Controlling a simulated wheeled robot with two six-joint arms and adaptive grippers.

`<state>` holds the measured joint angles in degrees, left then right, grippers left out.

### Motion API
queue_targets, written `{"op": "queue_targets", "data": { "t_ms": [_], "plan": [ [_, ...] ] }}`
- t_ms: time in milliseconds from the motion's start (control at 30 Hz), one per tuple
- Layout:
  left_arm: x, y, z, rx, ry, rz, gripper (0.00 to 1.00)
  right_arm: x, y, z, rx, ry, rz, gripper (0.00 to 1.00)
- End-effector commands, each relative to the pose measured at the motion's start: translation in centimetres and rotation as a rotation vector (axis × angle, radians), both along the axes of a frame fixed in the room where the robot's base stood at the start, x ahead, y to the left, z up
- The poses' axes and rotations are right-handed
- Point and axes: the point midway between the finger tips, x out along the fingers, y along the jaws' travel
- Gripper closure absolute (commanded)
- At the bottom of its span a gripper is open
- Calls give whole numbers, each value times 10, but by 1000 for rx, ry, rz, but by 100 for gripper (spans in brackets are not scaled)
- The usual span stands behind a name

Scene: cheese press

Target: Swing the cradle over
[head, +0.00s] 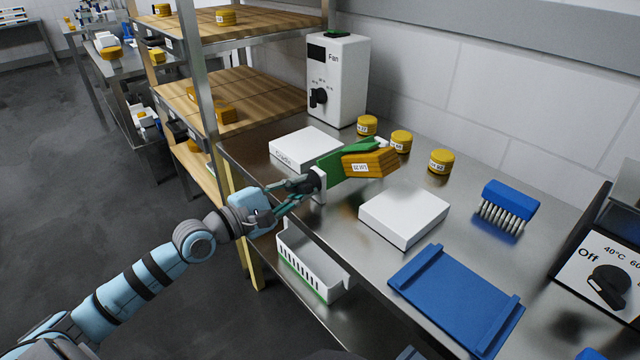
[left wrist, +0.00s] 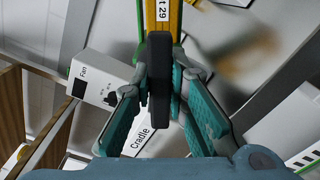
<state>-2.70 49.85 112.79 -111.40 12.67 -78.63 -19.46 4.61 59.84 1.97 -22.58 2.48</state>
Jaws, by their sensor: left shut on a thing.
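The green cradle (head: 335,166) extends over the steel counter between two white blocks, and looks tilted. A yellow-orange cheese (head: 372,163) with a white label lies against it. My left gripper (head: 308,185) is shut on the handle at the cradle's near end. In the left wrist view the dark handle (left wrist: 160,82) stands between my fingers, with the cheese's label (left wrist: 162,10) beyond it. The left white block (head: 306,147) carries a label that reads "Cradle" in the wrist view. The right white block (head: 404,215) is bare on top. My right gripper is not in view.
Several round cheeses (head: 401,141) stand at the back near a white Fan box (head: 338,82). A blue brush (head: 508,206), a blue board (head: 455,298) and a dial box (head: 605,275) are to the right. A white basket (head: 312,267) sits below the counter edge.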

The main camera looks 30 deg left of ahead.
Motion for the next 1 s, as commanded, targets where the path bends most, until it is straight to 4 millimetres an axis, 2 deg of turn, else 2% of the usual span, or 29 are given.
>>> {"op": "queue_targets", "data": {
  "t_ms": [300, 1000],
  "plan": [
    [-1, 1, -2, 146, -59, 3, 100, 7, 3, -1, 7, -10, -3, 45],
    [-1, 0, -2, 426, -169, 0, 100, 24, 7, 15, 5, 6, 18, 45]
  ]
}}
